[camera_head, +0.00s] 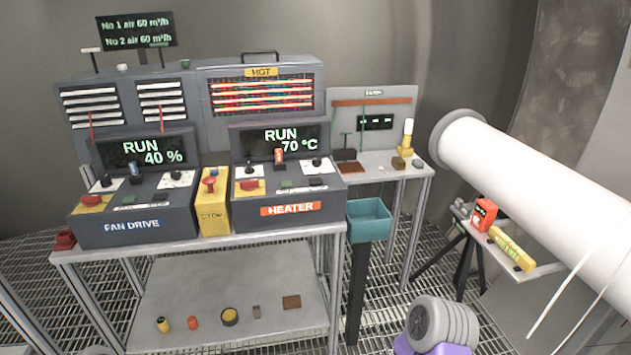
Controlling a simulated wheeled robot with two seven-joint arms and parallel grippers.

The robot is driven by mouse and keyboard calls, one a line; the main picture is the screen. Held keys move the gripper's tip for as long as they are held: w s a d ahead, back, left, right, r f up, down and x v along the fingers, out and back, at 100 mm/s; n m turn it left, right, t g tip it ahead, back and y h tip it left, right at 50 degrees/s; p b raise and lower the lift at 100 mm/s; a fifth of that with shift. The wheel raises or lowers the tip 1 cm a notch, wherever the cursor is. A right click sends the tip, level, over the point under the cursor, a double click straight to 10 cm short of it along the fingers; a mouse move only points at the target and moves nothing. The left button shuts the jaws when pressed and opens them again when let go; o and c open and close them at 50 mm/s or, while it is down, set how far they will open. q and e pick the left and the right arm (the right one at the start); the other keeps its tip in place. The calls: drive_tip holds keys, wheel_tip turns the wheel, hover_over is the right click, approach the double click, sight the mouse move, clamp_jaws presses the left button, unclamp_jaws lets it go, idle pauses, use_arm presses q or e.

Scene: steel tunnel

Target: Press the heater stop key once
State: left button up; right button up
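The heater console (334,205) is a dark grey box on the bench, with an orange HEATER label. Its display (281,139) reads RUN 70 °C. On its sloped panel are a green key (287,184), a dark key (316,182), a red button on a yellow base (249,185), an orange-topped lever (279,156) and white knob plates. The markings on the small keys are too small to read, so I cannot tell which is the stop key. Neither of my grippers is in view.
The fan drive console (180,224), showing RUN 40 %, stands left. A yellow STOP box (215,217) sits between the consoles. A teal bin (369,221) stands to the right. A large white cylinder (540,180) crosses the right side. Small items lie on the lower shelf (265,275).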

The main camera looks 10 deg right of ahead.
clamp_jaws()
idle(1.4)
